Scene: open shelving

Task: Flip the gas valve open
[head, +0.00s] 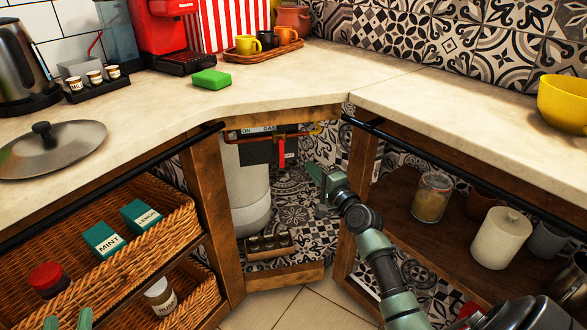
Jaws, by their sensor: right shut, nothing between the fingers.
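The gas valve's red lever (282,152) hangs down in the corner opening under the counter, near a small label that seems to read OFF. Above it is a dark sign (258,131) with ON and GAS on it. A brass-coloured pipe (316,131) runs to the right of the lever. My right gripper (314,172) is shut and empty, to the right of and slightly below the lever, with a visible gap in the picture. My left gripper (67,321) shows only as two separated green fingertips at the bottom left edge, far from the valve.
A white cylinder (246,185) stands left of the lever, with a small jar rack (270,246) below. Wooden posts (207,210) frame the opening on both sides. Shelves with baskets (170,222) are at left; jars, including a glass one (432,197), are on the right shelf.

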